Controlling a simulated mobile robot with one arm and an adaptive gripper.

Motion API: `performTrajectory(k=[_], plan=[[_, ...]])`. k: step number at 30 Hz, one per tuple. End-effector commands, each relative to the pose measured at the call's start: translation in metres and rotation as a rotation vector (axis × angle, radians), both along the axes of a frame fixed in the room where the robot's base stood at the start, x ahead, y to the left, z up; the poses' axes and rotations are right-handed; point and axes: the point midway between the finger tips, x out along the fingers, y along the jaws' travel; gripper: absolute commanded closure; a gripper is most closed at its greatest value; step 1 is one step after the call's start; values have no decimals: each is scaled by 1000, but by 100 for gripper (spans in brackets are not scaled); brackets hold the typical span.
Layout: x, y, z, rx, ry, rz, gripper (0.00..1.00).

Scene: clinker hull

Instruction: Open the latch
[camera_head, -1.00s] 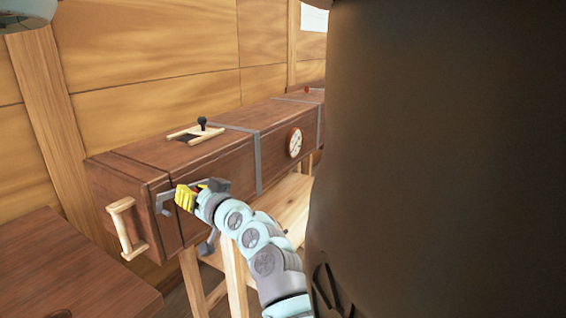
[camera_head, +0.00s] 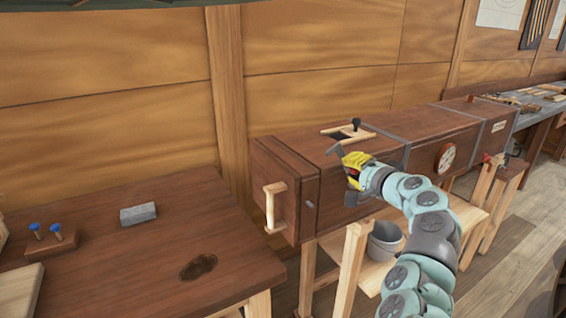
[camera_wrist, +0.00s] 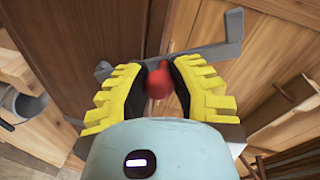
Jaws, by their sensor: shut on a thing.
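The latch is a grey bar with a hooked end and a red knob. In the head view the latch (camera_head: 333,150) shows at the front of the long wooden steam box (camera_head: 385,150), its hooked end raised above my gripper. My gripper (camera_head: 352,168) has yellow fingers and is shut on the latch's red knob. In the wrist view the red knob (camera_wrist: 158,82) sits between the yellow fingers (camera_wrist: 158,95), and the grey bar (camera_wrist: 200,52) passes behind them. A small grey pin (camera_head: 308,203) on the box's end door (camera_head: 290,185) is bare. The door looks closed, with a wooden handle (camera_head: 270,205).
A dark wooden table (camera_head: 150,260) stands at the left, with a grey block (camera_head: 138,214) and blue-topped pegs (camera_head: 45,230). A grey bucket (camera_head: 385,240) sits under the box. A round gauge (camera_head: 445,158) is on the box front.

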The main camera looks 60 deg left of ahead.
Motion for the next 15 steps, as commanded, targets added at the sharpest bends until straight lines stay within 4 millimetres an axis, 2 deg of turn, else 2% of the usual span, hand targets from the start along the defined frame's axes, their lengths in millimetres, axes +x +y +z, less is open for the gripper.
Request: performTrajectory(k=[1, 6, 15], plan=[[7, -2, 8, 13, 43, -5, 100], [20, -3, 12, 25, 201, -5, 100], [42, -4, 10, 42, 482, 0, 100]])
